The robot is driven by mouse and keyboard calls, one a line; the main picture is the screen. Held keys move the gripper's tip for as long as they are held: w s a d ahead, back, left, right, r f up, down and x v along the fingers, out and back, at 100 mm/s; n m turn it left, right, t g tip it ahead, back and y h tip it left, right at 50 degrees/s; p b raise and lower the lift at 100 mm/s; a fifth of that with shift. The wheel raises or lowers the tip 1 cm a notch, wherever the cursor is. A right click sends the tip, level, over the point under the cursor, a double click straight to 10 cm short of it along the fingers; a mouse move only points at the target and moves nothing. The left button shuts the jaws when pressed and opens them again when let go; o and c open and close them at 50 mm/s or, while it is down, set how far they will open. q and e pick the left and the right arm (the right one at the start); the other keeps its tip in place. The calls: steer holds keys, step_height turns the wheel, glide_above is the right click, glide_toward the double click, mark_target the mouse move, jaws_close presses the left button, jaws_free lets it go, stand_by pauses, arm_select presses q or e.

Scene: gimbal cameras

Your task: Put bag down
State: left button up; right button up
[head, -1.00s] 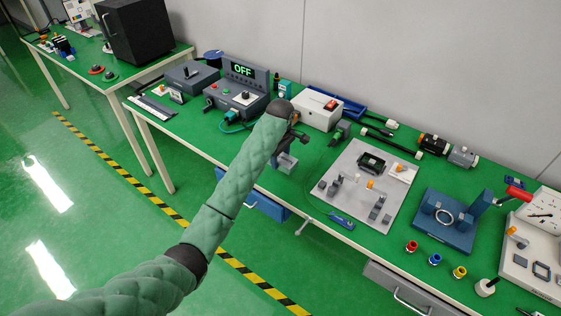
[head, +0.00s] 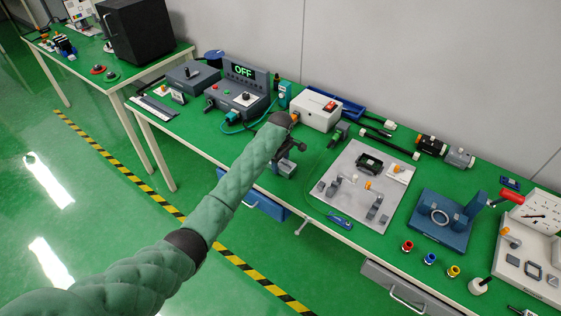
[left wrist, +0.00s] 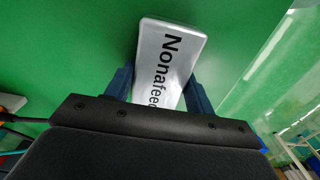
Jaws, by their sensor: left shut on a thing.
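The bag (left wrist: 172,50) is a silver-white block-shaped packet with black "Nonafeed" lettering. In the left wrist view it sits between the two dark blue fingers of my left gripper (left wrist: 160,88), which is shut on it. Its near end is hidden by the gripper body. In the head view my left gripper (head: 287,163) is over the front part of the green bench top, near the front edge; the bag cannot be made out there. I cannot tell whether the bag touches the bench. My right gripper is not in view.
Behind the gripper stand a white box with a red switch (head: 316,112) and a control unit reading "OFF" (head: 240,98). To the right lies a grey plate with small parts (head: 345,205). A blue drawer (head: 262,203) is below the bench edge. Some green surface around the gripper is clear.

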mark_target(281, 162)
arm_select(q)
steer(key=shift+f, duration=0.1)
steer(key=o, duration=1)
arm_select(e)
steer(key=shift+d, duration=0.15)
arm_select(q)
steer(key=shift+r+b, duration=0.3)
steer(key=shift+r, duration=0.2)
step_height(281, 162, up, 11)
steer(key=b, duration=0.4)
steer(key=shift+r, duration=0.15)
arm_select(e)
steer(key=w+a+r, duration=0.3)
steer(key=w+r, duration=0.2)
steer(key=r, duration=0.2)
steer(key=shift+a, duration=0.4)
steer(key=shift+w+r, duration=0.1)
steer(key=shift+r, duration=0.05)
